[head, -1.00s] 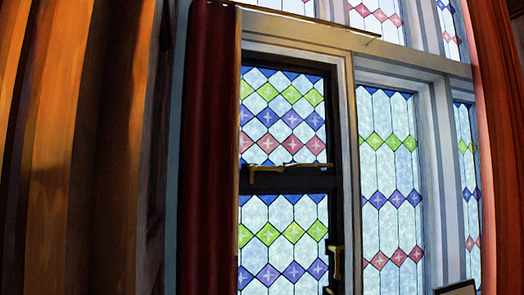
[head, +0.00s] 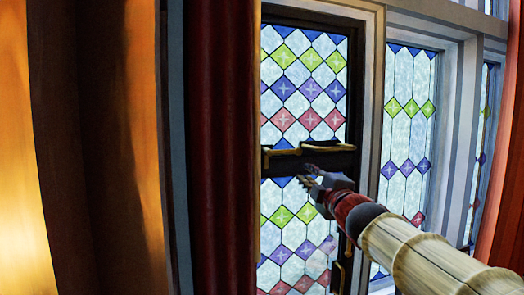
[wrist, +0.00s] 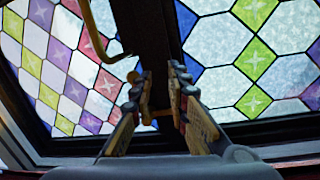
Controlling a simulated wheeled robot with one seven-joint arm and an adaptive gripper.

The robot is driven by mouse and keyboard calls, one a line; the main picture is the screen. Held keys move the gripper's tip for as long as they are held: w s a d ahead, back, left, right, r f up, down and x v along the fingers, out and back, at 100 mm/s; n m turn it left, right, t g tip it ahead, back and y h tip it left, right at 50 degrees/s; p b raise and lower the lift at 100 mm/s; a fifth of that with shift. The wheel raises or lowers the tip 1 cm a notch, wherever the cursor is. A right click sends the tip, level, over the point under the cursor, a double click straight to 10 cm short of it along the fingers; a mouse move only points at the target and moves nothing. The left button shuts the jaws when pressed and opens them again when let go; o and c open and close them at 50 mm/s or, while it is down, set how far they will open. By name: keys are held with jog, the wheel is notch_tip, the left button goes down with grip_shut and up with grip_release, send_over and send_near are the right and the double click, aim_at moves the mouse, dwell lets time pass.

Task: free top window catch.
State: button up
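The stained-glass window has a dark cross rail (head: 322,162) with brass catch pieces on it. One L-shaped brass piece (head: 281,153) is at the left and another brass piece (head: 329,147) lies to its right, along the rail's upper edge. My gripper (head: 303,178) is just below the rail, near where the two pieces meet. In the wrist view its two fingers (wrist: 159,76) are apart, with a gap between them. A curved brass bar (wrist: 93,32) is at upper left there, and a small brass part shows between the fingers. Contact cannot be told.
A dark red curtain (head: 222,150) hangs close at the left of the window. A further brass handle (head: 346,252) is lower on the dark frame. A pale frame post (head: 372,120) and another stained-glass pane (head: 405,130) are to the right.

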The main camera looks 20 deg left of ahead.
aim_at(290, 153)
notch_tip(290, 153, up, 4)
jog(key=s+a+n+y, duration=0.2)
jog(key=s+n+y, duration=0.1)
jog(key=n, duration=0.1)
jog(key=shift+m, duration=0.3)
jog(key=p+x, duration=0.3)
jog(key=x, duration=0.4)
jog(key=shift+w+f, duration=0.1)
jog(key=shift+w, duration=0.35)
jog(key=shift+c, duration=1)
grip_shut()
jog(key=shift+f+h, duration=0.1)
jog(key=shift+h, duration=0.2)
